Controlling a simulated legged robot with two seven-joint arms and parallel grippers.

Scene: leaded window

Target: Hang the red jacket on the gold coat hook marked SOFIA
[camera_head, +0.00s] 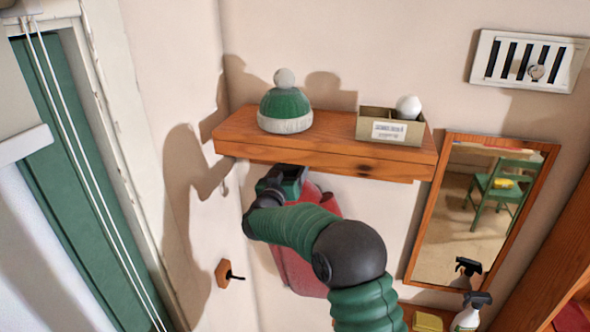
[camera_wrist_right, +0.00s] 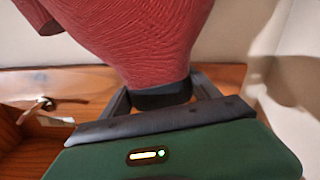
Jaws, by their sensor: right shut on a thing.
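The red jacket (camera_head: 298,270) hangs below the wooden shelf in the head view, partly hidden behind my right arm. My right gripper (camera_head: 284,182) is just under the shelf's front edge, shut on the jacket. In the right wrist view the jacket (camera_wrist_right: 140,40) fills the top middle, gathered between the fingers of my right gripper (camera_wrist_right: 160,95). A pale metal hook (camera_wrist_right: 38,106) shows on a wooden board at the left of that view, apart from the jacket. I can read no SOFIA mark; the hooks under the shelf are hidden in the head view. My left gripper is not in view.
The shelf (camera_head: 330,155) carries a green bobble hat (camera_head: 286,108) and a box (camera_head: 392,128) with a white ball. A mirror (camera_head: 482,215) hangs to the right. A dark peg on a wooden plate (camera_head: 224,274) sticks out of the left wall. A spray bottle (camera_head: 470,312) stands lower right.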

